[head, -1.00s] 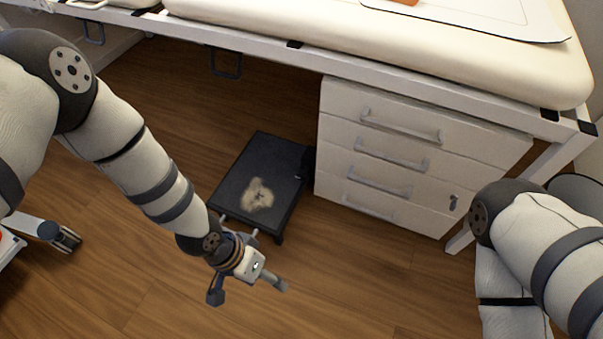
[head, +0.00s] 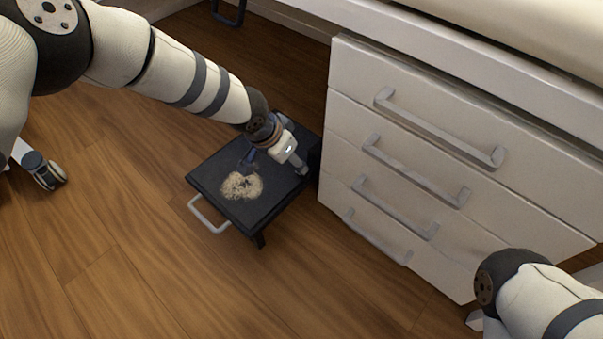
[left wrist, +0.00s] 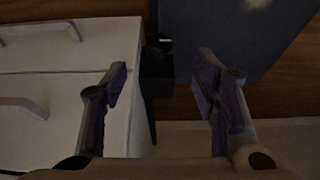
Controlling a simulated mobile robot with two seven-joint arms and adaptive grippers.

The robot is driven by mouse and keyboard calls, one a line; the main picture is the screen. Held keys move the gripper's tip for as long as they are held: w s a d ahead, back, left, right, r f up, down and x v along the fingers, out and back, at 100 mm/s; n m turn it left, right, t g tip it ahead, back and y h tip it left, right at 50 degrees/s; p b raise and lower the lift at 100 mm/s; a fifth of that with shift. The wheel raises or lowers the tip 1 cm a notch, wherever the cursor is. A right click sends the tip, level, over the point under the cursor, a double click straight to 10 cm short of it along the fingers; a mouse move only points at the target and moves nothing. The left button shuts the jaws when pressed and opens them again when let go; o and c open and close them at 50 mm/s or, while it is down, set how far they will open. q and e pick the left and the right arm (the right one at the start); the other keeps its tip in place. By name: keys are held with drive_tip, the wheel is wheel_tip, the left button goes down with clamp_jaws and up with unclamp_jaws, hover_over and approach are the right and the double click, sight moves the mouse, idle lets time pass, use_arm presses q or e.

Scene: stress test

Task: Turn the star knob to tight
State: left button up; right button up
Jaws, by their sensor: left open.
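A small dark knob-like piece (left wrist: 161,41) with a pale mark sits on a black block (left wrist: 157,75) at the platform's edge in the left wrist view; I cannot make out a star shape. The black platform (head: 215,174) stands low on the floor, and it also fills the upper right of the wrist view (left wrist: 225,35). My left gripper (head: 274,163) is over the platform's far right part, near the drawers. Its open fingers (left wrist: 162,72) appear on either side of the block, with nothing held. In the head view the gripper and arm hide the knob.
A white drawer cabinet (head: 450,105) with grey handles stands close to the right of the platform. A padded bench (head: 530,30) is above it. A pale patch (head: 241,186) marks the platform top. The wooden floor (head: 150,270) in front is clear.

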use_arm(q)
drive_tip(key=b+x, duration=0.5)
drive_tip(key=x, duration=0.4)
drive_tip(key=shift+f, duration=0.4)
drive_tip(key=shift+d, duration=0.1)
use_arm(e)
drive_tip(key=f, duration=0.4)
drive_tip(key=shift+w+a+f, duration=0.15)
drive_tip(key=shift+a+f, duration=0.1)
drive_tip(key=shift+a, duration=0.05)
use_arm(q)
drive_tip(key=shift+c, duration=0.6)
